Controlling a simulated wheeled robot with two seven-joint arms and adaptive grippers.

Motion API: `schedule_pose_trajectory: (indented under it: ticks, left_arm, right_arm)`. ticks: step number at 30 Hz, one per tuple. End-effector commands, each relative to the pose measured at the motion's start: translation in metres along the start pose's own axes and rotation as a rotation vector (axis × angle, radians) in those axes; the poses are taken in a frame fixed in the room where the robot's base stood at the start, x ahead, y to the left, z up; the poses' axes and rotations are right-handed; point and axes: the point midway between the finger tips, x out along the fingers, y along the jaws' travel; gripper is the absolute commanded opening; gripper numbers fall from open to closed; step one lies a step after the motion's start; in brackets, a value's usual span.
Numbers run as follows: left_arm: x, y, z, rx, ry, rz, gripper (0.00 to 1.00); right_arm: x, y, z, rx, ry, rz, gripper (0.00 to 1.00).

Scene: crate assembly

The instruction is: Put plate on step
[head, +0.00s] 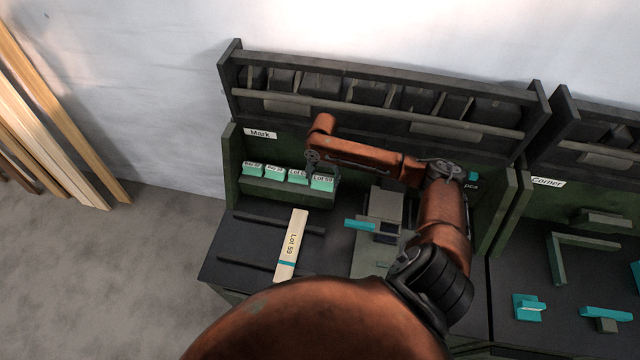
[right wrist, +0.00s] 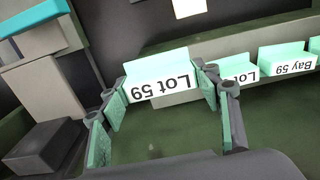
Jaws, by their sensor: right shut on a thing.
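The plate (head: 322,184) is a mint-green block with a white "Lot 59" label, at the right end of the row on the green step (head: 275,194). It shows large in the right wrist view (right wrist: 160,83). My right gripper (head: 320,169) is shut on it, with a finger pad at each end of the plate (right wrist: 163,105). The plate is at the step; I cannot tell whether its underside touches it. Other labelled plates (head: 274,171) stand to its left on the step. My left gripper is not in view.
A wooden bar (head: 296,225) labelled "Lot 59" lies across dark rails on the bench. A grey device (head: 385,205) with a turquoise lever (head: 360,224) stands to the right. A rack of dark bins (head: 380,95) is behind. Another bench with turquoise parts (head: 528,307) is at right.

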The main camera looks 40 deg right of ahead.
Motion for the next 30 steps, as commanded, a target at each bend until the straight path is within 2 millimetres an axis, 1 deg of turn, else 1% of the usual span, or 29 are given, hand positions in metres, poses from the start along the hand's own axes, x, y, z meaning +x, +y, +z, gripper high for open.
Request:
schedule_pose_trajectory:
  ticks: [1, 3, 11, 15, 17, 28, 29, 30]
  left_arm:
    - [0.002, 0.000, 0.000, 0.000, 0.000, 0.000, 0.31]
    - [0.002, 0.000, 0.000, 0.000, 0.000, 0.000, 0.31]
    - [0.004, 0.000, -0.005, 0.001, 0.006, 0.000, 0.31]
    - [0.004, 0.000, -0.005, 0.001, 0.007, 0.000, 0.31]
    - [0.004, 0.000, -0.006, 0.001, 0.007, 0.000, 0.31]
    - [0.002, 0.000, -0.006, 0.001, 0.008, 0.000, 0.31]
    - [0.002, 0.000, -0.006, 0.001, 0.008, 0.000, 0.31]
    - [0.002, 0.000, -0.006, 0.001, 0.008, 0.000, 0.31]
  right_arm:
    - [0.006, -0.004, -0.006, 0.001, 0.002, -0.001, 0.22]
    - [0.013, -0.007, -0.011, 0.001, 0.002, -0.002, 0.22]
    - [0.027, -0.013, -0.022, 0.001, 0.003, -0.001, 0.22]
    - [0.048, -0.012, -0.021, -0.001, 0.002, 0.000, 0.22]
    - [0.054, -0.011, -0.021, -0.001, 0.003, 0.000, 0.22]
    - [0.058, -0.011, -0.021, 0.000, 0.003, -0.002, 0.22]
    - [0.059, -0.011, -0.021, 0.000, 0.002, -0.001, 0.58]
    - [0.059, -0.011, -0.021, 0.000, 0.002, -0.001, 0.61]
